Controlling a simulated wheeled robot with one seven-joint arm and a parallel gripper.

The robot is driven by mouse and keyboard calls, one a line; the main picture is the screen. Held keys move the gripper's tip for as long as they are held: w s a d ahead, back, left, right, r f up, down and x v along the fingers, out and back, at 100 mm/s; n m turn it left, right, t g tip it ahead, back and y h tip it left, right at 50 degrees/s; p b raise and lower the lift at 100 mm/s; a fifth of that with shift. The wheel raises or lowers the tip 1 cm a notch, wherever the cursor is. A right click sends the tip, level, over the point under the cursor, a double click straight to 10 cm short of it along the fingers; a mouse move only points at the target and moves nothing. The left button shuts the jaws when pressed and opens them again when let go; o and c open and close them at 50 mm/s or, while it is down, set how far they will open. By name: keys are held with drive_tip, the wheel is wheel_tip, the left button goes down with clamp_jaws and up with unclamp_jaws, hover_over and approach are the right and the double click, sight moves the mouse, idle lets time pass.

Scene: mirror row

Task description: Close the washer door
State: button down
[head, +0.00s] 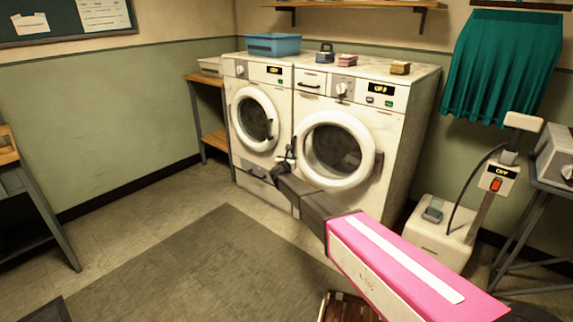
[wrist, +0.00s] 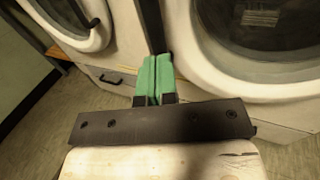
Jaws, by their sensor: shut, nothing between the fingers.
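Two white front-loading machines stand side by side. The left machine's round door (head: 254,119) lies close to its front. The right machine's larger round door (head: 336,150) has a dark handle (head: 378,163) at its right edge; I cannot tell whether it is fully shut or slightly ajar. Nothing shows which machine is the washer. My gripper (head: 288,152) is in front of the gap between the machines, left of the right door. In the wrist view its green fingers (wrist: 155,78) are together and empty, beside the right door's rim (wrist: 205,72). Contact cannot be made out.
A wooden crate (head: 345,307) lies on the floor under my arm. A white wheeled unit with a post (head: 440,233) stands to the right.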

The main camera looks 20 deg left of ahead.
drive_tip(key=shift+w, duration=1.85)
